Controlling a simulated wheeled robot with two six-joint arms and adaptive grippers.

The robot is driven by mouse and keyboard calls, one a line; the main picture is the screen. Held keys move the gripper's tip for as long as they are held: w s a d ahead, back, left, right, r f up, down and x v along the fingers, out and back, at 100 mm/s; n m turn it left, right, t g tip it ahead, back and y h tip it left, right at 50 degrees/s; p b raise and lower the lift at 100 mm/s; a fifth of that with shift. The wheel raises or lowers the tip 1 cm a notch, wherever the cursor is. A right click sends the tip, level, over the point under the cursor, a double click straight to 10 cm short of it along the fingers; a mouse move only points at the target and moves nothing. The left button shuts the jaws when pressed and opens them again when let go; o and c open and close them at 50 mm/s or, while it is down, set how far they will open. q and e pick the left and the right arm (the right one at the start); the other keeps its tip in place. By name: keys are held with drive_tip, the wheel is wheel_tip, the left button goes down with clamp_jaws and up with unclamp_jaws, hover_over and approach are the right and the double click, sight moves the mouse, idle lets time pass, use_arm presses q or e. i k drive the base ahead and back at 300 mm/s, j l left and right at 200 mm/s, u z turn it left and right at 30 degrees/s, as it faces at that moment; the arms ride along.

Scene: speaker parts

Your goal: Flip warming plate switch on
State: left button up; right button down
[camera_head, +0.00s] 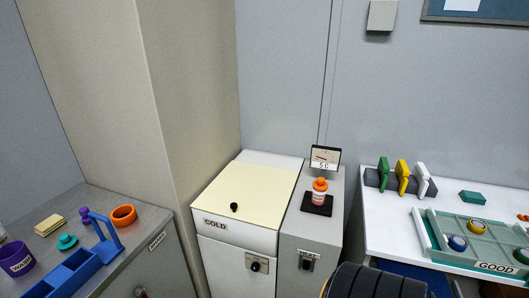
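The warming plate (324,209) is a small black square on top of a narrow grey cabinet (312,235). An orange-capped bottle (319,194) with an orange and white body stands upright on it. A dark switch (306,265) sits on the cabinet's front, under a small label too blurred to read surely. The switch's on or off position is too small to tell. A meter (325,158) behind the plate reads about 5 C. Neither gripper is in view; a dark rounded part, likely of my own arm, shows at the bottom.
A white box marked COLD (226,235) with a cream lid and a front knob stands left of the cabinet. A white table (385,234) with coloured clips and a GOOD tray (432,250) is at right. A grey bench (150,228) with a blue rack and purple cup is at left.

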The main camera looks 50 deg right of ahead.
sight(306, 266)
drive_tip(key=z, duration=2.15)
